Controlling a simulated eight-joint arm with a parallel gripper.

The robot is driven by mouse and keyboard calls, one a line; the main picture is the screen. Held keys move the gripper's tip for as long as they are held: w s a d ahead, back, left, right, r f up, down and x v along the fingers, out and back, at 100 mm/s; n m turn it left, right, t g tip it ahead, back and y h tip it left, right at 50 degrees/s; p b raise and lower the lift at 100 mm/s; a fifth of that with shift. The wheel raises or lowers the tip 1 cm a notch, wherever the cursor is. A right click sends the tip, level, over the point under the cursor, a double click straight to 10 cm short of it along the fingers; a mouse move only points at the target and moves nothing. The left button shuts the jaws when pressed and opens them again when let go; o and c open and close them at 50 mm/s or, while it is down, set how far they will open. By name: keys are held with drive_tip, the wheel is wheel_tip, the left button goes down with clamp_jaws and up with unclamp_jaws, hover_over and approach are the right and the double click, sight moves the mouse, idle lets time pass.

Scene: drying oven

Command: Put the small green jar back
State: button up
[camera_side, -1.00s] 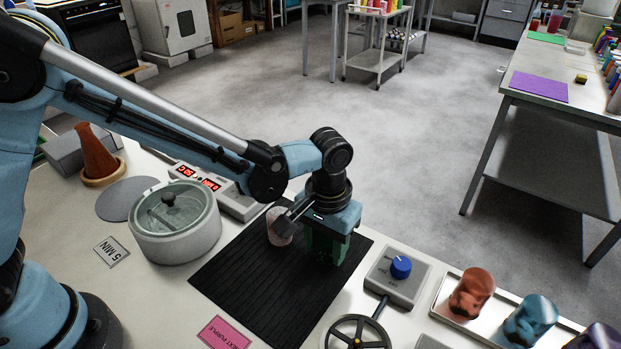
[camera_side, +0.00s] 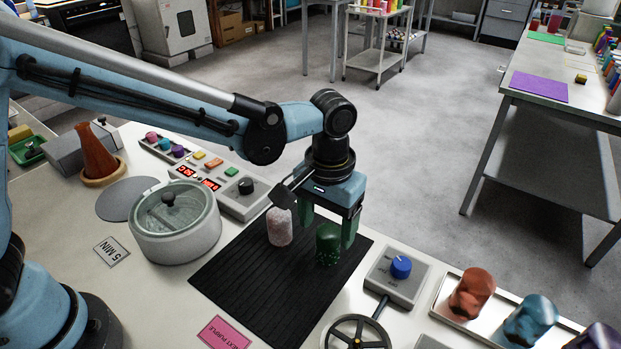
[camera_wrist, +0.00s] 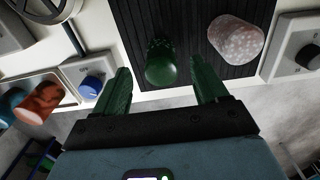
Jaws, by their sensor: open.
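The small green jar (camera_side: 328,244) stands upright on the black ribbed mat (camera_side: 262,300). In the wrist view the green jar (camera_wrist: 161,63) lies ahead of and between the two green fingers. My gripper (camera_side: 330,222) is open and empty, just above and around the jar's top in the side view; the wrist view also shows its fingers (camera_wrist: 163,85) spread apart. I cannot tell whether a finger touches the jar. A pinkish-white speckled jar (camera_side: 280,227) stands on the same mat to the left.
A round lidded pot (camera_side: 175,225) and a control box (camera_side: 225,190) are left of the mat. A blue-knob box (camera_side: 398,275), a handwheel (camera_side: 357,335) and a tray (camera_side: 447,306) with several coloured jars are to the right. The mat's front is clear.

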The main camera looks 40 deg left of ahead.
sight(326, 234)
wheel_tip(326, 234, up, 6)
drive_tip(key=shift+r, duration=0.25)
drive_tip(key=shift+a+r, duration=0.2)
drive_tip(key=shift+a, duration=0.15)
drive_tip(key=s+a+t, duration=0.2)
drive_tip(key=a, duration=0.5)
drive_tip(key=s+a+t, duration=0.2)
drive_tip(key=s+a, duration=0.1)
drive_tip(key=a, duration=0.3)
drive_tip(key=s+a+t, duration=0.3)
drive_tip(key=a, duration=0.4)
drive_tip(key=shift+s+a+r, duration=0.1)
drive_tip(key=shift+s+a, duration=0.1)
drive_tip(key=shift+a, duration=0.15)
